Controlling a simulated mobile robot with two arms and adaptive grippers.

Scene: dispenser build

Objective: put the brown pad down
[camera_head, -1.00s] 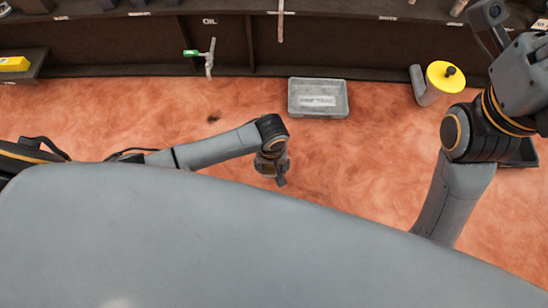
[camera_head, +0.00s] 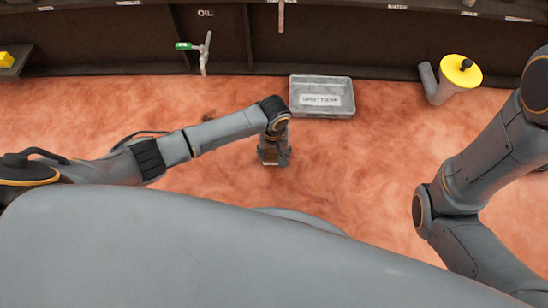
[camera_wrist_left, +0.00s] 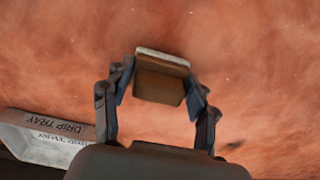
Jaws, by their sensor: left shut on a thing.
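The brown pad (camera_wrist_left: 158,86) is between the fingers of my left gripper (camera_wrist_left: 160,90) in the left wrist view, with a pale strip along its far edge. The gripper is shut on it. In the head view my left gripper (camera_head: 273,158) points down over the orange-red surface, to the left of and nearer than the drip tray; the pad is barely visible there. I cannot tell whether the pad touches the surface. My right arm shows at the right of the head view, but its gripper is out of the picture.
A grey drip tray (camera_head: 322,112) lies near the back wall and also shows in the left wrist view (camera_wrist_left: 40,140). A green-handled tap (camera_head: 205,52) is on the dark wall under an OIL label. The surface around my left gripper is clear.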

